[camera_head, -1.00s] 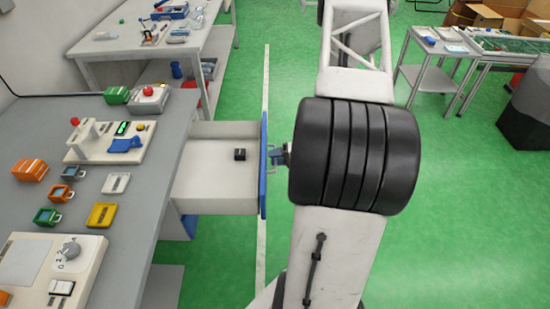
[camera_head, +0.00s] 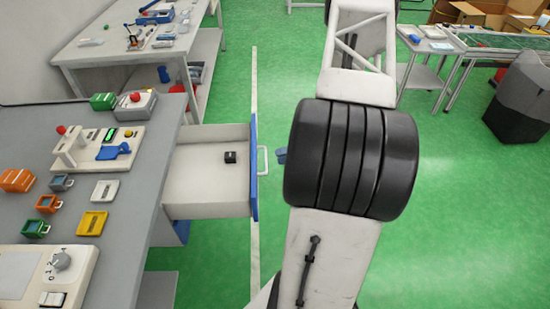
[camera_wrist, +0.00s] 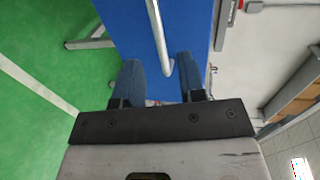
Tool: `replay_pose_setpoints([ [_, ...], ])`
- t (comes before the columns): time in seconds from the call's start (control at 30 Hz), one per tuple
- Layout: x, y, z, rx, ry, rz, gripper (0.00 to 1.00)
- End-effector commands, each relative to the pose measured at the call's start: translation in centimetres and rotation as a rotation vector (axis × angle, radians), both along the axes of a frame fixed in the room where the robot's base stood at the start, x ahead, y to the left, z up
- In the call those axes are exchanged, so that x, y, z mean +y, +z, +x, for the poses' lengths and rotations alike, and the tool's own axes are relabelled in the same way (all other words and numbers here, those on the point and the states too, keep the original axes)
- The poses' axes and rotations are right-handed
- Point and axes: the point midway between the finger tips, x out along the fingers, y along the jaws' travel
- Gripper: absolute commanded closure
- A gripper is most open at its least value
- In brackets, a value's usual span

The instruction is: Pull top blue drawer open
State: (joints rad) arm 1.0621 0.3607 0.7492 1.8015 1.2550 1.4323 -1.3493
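The top blue drawer (camera_head: 254,190) stands pulled out from the grey workbench, its white inside showing in the head view. A small black block (camera_head: 230,157) lies in it. The drawer's pale handle (camera_head: 262,161) is on the blue front and also shows in the wrist view (camera_wrist: 158,35). My gripper (camera_wrist: 160,78) is open in the wrist view, its two blue fingers apart with nothing held between them. The handle's lower end reaches towards the gap between the fingers. In the head view, a blue fingertip (camera_head: 281,156) shows just right of the handle, apart from it; the rest is hidden behind my arm.
The grey workbench (camera_head: 125,185) carries orange, green, grey and yellow parts and a white fixture (camera_head: 95,148). Another table (camera_head: 125,48) stands behind it. Green floor right of the drawer is clear around my arm.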

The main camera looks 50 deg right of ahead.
Motion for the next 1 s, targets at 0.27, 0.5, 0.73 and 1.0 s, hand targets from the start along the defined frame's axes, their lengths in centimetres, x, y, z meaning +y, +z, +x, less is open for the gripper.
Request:
replay_pose_setpoints([
  [0.27,-0.76,0.2,-0.76,0.0,-0.001,0.0,0.63],
  [0.5,-0.74,0.2,-0.76,0.0,-0.001,0.0,0.63],
  [0.73,-0.73,0.2,-0.76,0.0,-0.001,0.0,0.63],
  [1.0,-0.36,0.72,-0.48,0.006,0.014,-0.004,0.63],
])
